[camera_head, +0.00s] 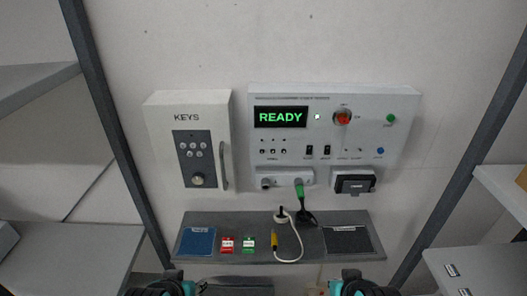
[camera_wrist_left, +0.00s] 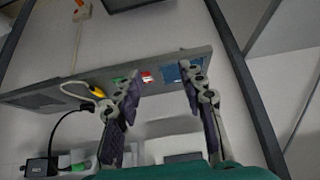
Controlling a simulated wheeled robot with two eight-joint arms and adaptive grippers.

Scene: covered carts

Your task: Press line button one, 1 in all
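A white control panel (camera_head: 405,105) is on the wall, with a green READY display (camera_head: 281,117). Below the display is a row of small buttons (camera_head: 273,151); their labels are too small to read, so I cannot tell which is line button one. The panel also has a red knob (camera_head: 343,118), a green button (camera_head: 391,118), a blue button (camera_head: 380,152) and two black switches (camera_head: 317,150). My left gripper (camera_wrist_left: 160,72) is open and empty in the left wrist view, clear of the panel. My right gripper (camera_head: 350,288) is cut off at the bottom edge; its fingers are unclear.
A grey shelf (camera_head: 205,219) juts out below the panel, holding a blue pad (camera_head: 197,241), red and green tags, a dark pad (camera_head: 347,240) and a white cable (camera_head: 298,240). A KEYS box (camera_head: 160,150) hangs left. Dark posts and side shelves flank the wall.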

